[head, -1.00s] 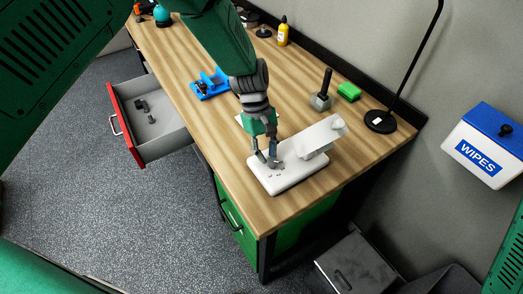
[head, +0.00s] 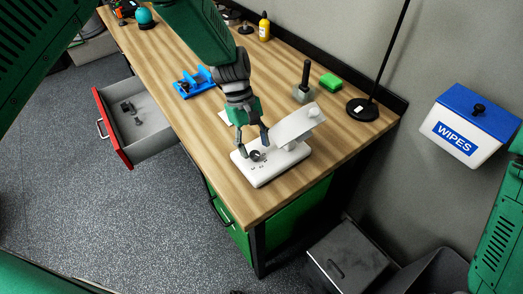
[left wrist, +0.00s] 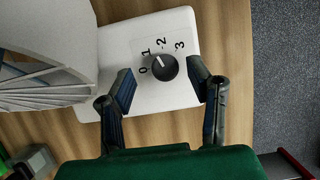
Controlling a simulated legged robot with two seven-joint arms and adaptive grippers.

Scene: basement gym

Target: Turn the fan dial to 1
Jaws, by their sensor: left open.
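The white fan (head: 272,172) stands on the workbench, with its head tilted over the right part of its base. Its dark round dial (head: 256,156) is on the base. In the left wrist view the dial (left wrist: 165,67) sits beside the printed marks 0, 1, 2 and 3. A small pale pointer mark is on the dial's upper-left side, but I cannot tell exactly which number it meets. My left gripper (head: 253,143) is open over the base. In the left wrist view its fingers (left wrist: 165,90) are on either side of the dial, apart from it. My right gripper is out of view.
A blue tool (head: 193,84), a grey block with a dark handle (head: 304,92), a green sponge (head: 330,82) and a black lamp base (head: 362,109) are on the workbench (head: 165,57). A red-fronted drawer (head: 150,132) is open at left. A wipes box (head: 462,135) hangs at right.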

